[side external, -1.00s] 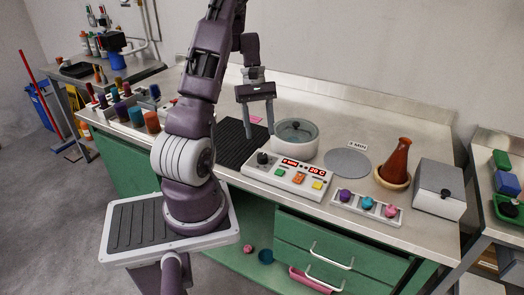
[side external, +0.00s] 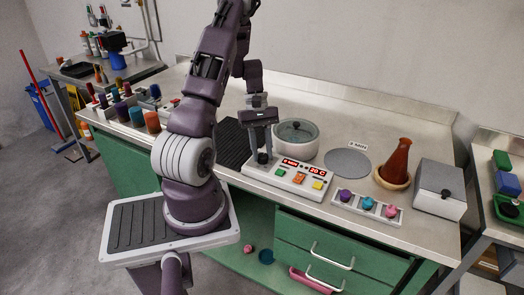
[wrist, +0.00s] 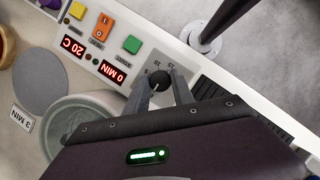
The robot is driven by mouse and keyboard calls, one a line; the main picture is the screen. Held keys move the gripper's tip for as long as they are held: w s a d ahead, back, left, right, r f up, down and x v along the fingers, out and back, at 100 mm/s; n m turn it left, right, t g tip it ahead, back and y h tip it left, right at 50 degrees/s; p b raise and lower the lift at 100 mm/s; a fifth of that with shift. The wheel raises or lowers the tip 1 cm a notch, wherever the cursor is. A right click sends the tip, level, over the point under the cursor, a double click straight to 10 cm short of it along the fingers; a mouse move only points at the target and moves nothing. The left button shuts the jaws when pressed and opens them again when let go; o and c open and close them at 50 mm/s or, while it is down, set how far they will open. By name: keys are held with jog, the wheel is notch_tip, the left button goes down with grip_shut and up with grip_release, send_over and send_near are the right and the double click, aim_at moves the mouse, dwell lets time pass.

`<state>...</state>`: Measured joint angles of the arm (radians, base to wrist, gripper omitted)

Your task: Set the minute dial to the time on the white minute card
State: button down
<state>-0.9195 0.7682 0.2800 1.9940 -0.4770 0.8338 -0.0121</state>
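The black minute dial (wrist: 159,78) sits on the white control panel (wrist: 160,52), with tick numbers around it. The red display (wrist: 113,72) beside it reads 0 MIN. The white minute card (wrist: 22,118) reads 3 MIN; it also shows in the side view (side external: 357,147). My gripper (wrist: 160,84) points down with one finger on each side of the dial, which also shows in the side view (side external: 263,158). The fingers look spread, and I cannot tell whether either one touches the dial.
A second display (wrist: 73,46) reads 20 C. Green (side external: 281,171), orange and yellow buttons are on the panel. A lidded round pot (side external: 296,138) stands close behind the panel. A grey disc (side external: 347,163), a flask of brown liquid (side external: 396,158) and a knob strip (side external: 366,205) are to the right.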

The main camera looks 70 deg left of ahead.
jog(key=shift+m, duration=0.3)
jog(key=m+g, duration=0.1)
jog(key=m, duration=0.2)
jog(key=shift+w+m+g, duration=0.15)
jog(key=shift+m+g, duration=0.25)
jog(key=shift+w+d+m+g+y, duration=0.1)
jog(key=shift+m+g+y, duration=0.2)
jog(key=shift+m, duration=0.75)
jog(key=shift+m+g+y, duration=0.2)
jog(key=shift+m+g, duration=0.2)
jog(key=shift+m, duration=0.65)
jog(key=c, duration=1.1)
grip_release()
jog(key=shift+r, duration=0.1)
